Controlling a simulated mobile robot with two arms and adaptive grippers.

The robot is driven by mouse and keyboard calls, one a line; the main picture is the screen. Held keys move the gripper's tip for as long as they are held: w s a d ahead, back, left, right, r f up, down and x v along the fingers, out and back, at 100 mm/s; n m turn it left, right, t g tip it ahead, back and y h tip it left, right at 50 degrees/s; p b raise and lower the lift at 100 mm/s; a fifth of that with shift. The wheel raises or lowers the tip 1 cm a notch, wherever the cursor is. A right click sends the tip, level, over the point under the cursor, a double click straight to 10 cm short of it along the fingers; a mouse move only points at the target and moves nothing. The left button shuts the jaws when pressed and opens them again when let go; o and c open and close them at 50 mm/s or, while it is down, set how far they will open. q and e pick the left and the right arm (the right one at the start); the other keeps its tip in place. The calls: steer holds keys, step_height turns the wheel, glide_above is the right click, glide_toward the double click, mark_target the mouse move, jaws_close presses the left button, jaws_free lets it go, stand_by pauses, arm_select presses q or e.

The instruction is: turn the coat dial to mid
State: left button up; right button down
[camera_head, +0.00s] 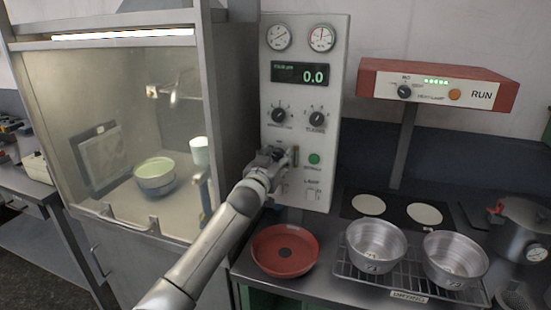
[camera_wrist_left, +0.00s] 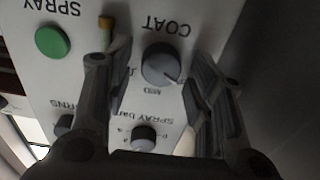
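The coat dial (camera_wrist_left: 160,65) is a dark grey round knob below the upside-down word COAT in the left wrist view. Its pale pointer mark points to the lower right, off the MID label (camera_wrist_left: 153,91). My left gripper (camera_wrist_left: 157,72) is open, with one finger on each side of the dial and gaps visible between them in this view. In the head view my left gripper (camera_head: 277,158) is at the lower middle of the grey control panel (camera_head: 327,103) and hides the coat dial. My right gripper is not in view.
A green button (camera_head: 314,158) and a lever lie close beside the gripper. Another knob (camera_wrist_left: 144,138) is near the coat dial. A glass-fronted booth (camera_head: 110,120) stands left. A red pan (camera_head: 285,250) and two metal pots (camera_head: 375,246) (camera_head: 454,260) are below right.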

arm_select(q)
steer(key=c, duration=0.8)
steer(key=shift+m, duration=0.4)
steer(key=m+p, duration=0.1)
steer(key=m, duration=0.4)
steer(key=shift+m, duration=0.4)
steer(key=m+p, duration=0.1)
steer(key=m, duration=0.4)
steer(key=shift+d, duration=0.15)
steer(key=shift+f, duration=0.1)
steer(key=o, duration=1)
